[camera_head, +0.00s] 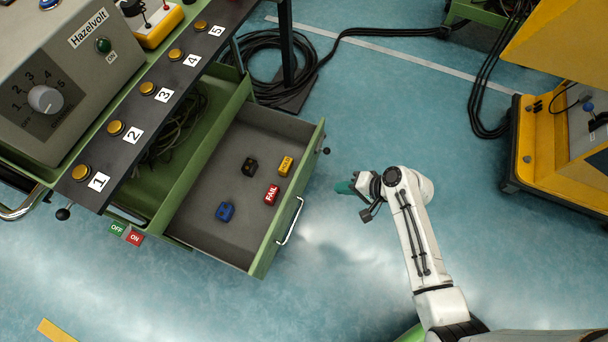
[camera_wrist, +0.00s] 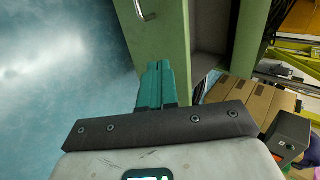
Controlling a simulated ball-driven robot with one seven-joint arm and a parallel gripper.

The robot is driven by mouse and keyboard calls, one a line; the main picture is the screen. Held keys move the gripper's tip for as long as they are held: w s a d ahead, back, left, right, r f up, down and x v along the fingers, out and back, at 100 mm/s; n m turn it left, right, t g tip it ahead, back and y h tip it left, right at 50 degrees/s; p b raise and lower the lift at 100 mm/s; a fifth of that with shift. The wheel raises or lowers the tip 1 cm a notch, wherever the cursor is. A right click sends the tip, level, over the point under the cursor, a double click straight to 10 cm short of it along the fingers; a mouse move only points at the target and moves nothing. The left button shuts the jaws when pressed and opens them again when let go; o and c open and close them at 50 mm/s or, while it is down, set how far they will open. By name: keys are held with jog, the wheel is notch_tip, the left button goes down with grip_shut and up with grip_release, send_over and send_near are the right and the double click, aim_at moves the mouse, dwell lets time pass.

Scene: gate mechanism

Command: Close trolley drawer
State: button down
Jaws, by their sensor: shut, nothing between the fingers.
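The trolley drawer (camera_head: 225,200) is pulled out of the green trolley at the left in the head view. Its green front panel (camera_head: 262,252) carries a metal handle (camera_head: 290,222), and small blocks lie inside. My gripper (camera_head: 344,187) is just right of the drawer front, near its far corner, above the floor. In the wrist view my gripper's teal fingers (camera_wrist: 157,78) are shut and empty, pointing toward the drawer's green front (camera_wrist: 157,35). One end of the handle (camera_wrist: 146,10) shows at the top. I cannot tell whether the fingertips touch the panel.
The trolley top holds a grey Hazelvolt box (camera_head: 60,75) and a row of numbered buttons on a black strip (camera_head: 148,103). Black cables (camera_head: 262,58) lie behind the drawer. A yellow machine (camera_head: 550,150) stands at the right. The floor before the drawer is clear.

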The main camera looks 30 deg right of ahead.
aim_at(297, 182)
jog(key=b+x, duration=0.1)
jog(key=x, duration=0.3)
jog(key=r+b+x, duration=0.1)
jog(key=x, duration=0.3)
jog(key=w+b+x, duration=0.1)
jog(key=x, duration=0.3)
jog(key=shift+w+a+r+b, duration=0.1)
jog(key=shift+w+a+b, duration=0.05)
jog(key=shift+a+b, duration=0.2)
jog(key=shift+w+a+r, duration=0.1)
jog(key=shift+w+a, duration=0.25)
jog(key=shift+w, duration=0.2)
jog(key=shift+w+a, duration=0.25)
jog(key=shift+w, duration=0.05)
jog(key=w+a+b, duration=0.6)
jog(key=w+a, duration=0.2)
jog(key=w, duration=0.3)
jog(key=w+a+b, duration=0.7)
jog(key=w+a, duration=0.1)
jog(key=w, duration=0.4)
jog(key=shift+w+a, duration=0.15)
jog(key=shift+a, duration=0.25)
